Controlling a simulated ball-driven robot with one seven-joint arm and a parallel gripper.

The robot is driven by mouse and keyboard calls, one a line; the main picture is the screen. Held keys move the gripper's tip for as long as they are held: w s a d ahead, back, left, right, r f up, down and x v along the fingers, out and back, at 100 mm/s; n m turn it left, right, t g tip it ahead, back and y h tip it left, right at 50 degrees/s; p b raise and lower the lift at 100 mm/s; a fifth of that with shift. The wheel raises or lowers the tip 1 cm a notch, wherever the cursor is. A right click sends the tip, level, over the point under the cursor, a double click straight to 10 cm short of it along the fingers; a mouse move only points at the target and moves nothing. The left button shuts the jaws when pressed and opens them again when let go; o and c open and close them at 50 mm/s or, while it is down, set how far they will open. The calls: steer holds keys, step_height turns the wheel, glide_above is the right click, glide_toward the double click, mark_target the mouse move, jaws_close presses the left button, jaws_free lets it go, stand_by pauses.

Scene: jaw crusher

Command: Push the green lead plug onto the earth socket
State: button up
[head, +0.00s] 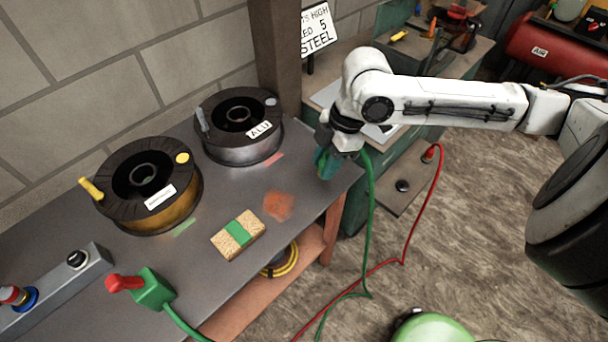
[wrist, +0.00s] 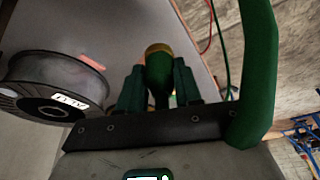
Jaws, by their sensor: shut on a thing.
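My gripper (head: 328,160) is over the right end of the grey bench, shut on the green lead plug. In the wrist view the green plug (wrist: 158,68) sits between the two dark green fingers (wrist: 158,88), with a brass-coloured end pointing away. The green lead (head: 369,220) hangs from the gripper to the floor; in the wrist view it loops at the right (wrist: 258,70). No socket is clearly marked as earth. A black round fitting (head: 403,185) is on a low plate beside a red plug (head: 430,153), right of the bench; I cannot tell whether it is the socket.
Two cable spools (head: 150,185) (head: 238,127) stand at the bench's back. A wooden block with a green band (head: 238,234), a green box with a red handle (head: 152,290) and a grey bar (head: 60,285) lie nearer. A red lead (head: 415,220) crosses the floor.

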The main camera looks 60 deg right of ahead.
steer(key=s+d+r, duration=0.3)
steer(key=s, duration=0.4)
steer(key=shift+d+r+b, duration=0.15)
steer(key=shift+d+b, duration=0.05)
steer(key=shift+b, duration=0.1)
